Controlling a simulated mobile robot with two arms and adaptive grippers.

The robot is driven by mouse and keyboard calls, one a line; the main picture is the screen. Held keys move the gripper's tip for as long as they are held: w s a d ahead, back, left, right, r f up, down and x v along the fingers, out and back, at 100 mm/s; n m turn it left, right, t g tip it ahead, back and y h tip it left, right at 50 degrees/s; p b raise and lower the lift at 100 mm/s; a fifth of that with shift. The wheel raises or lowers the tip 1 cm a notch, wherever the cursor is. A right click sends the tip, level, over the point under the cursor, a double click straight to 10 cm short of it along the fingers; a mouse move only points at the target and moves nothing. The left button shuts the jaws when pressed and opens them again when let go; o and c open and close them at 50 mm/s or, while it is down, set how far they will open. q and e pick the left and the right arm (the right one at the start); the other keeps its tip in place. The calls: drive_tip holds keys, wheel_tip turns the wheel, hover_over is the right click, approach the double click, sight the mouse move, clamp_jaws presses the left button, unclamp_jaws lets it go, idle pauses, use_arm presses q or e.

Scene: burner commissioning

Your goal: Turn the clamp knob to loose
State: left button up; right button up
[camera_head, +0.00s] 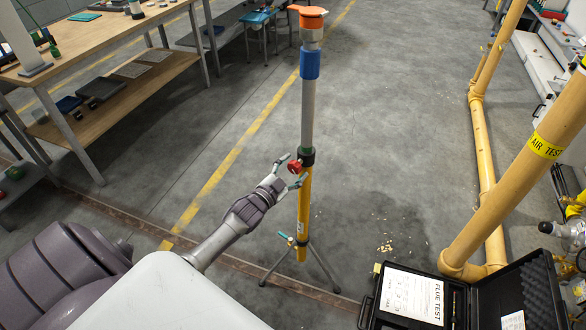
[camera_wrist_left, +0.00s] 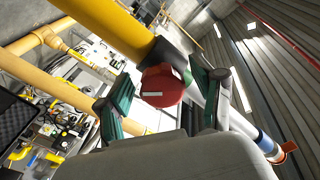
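The clamp knob (camera_head: 295,166) is red and sits on the dark collar of an upright stand (camera_head: 304,200), where the yellow lower tube meets the grey upper tube. My left gripper (camera_head: 292,170) reaches it from the lower left. In the left wrist view the red knob (camera_wrist_left: 162,86) shows a white bar mark on its face. The left gripper's green-padded fingers (camera_wrist_left: 163,98) stand apart on both sides of the knob, with a visible gap at each side. My right gripper is in neither view.
The stand has an orange top (camera_head: 310,17), a blue band and tripod legs. A wooden workbench (camera_head: 130,30) is at upper left. Yellow pipes (camera_head: 520,180) and an open black case (camera_head: 455,300) are at right. The floor around the stand is mostly clear.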

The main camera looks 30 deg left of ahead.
use_arm(q)
drive_tip(key=s, duration=1.2)
drive_tip(key=shift+a+f, duration=0.1)
drive_tip(key=s+d+f+n+g, duration=0.1)
drive_tip(key=s+d+f+g, duration=0.3)
drive_tip(key=f, duration=0.6)
drive_tip(key=s+f+n+g+y, duration=0.1)
drive_tip(key=s+f+g, duration=0.1)
drive_tip(key=s+f, duration=0.55)
drive_tip(key=s+d+f+n+g, duration=0.1)
drive_tip(key=s+f+n+g, duration=0.2)
drive_tip(key=f, duration=0.9)
drive_tip(key=s+d+f+g, duration=0.2)
drive_tip(key=s+d+f, duration=0.1)
drive_tip(key=s, duration=0.5)
drive_tip(key=s+d+f+g, duration=0.3)
drive_tip(key=s+f, duration=0.2)
drive_tip(key=s, duration=0.4)
drive_tip(key=s+d+f+g, duration=0.3)
drive_tip(key=s+f, duration=0.1)
drive_tip(key=s, duration=0.4)
drive_tip(key=shift+s+d+h+p, duration=0.2)
drive_tip(key=shift+d+h+p, duration=0.1)
drive_tip(key=shift+p, duration=0.05)
